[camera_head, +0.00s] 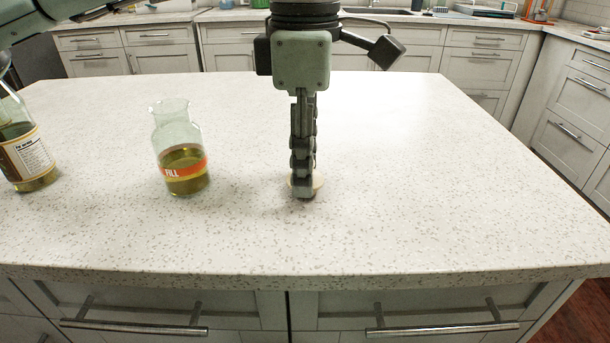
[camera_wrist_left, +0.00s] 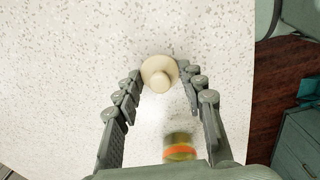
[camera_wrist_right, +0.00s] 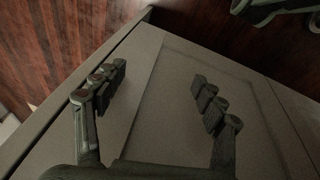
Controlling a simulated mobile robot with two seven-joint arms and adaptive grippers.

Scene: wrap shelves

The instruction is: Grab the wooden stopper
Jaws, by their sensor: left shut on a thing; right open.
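The wooden stopper (camera_wrist_left: 159,73) is a pale, round piece with a wide disc and a smaller knob. In the left wrist view it sits between the fingertips of my left gripper (camera_wrist_left: 167,75), which is shut on it. In the head view my left gripper (camera_head: 304,190) points straight down at the countertop, and only the stopper's pale edge (camera_head: 318,182) shows behind the fingers. My right gripper (camera_wrist_right: 160,85) shows only in the right wrist view, open and empty, its fingers wide apart in front of a cabinet panel.
A glass carafe (camera_head: 181,150) with yellow-green liquid and an orange FILL band stands left of my left gripper. A labelled bottle (camera_head: 24,150) stands at the far left. The speckled countertop (camera_head: 450,190) is clear on the right. Cabinets (camera_head: 575,100) line the back and right.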

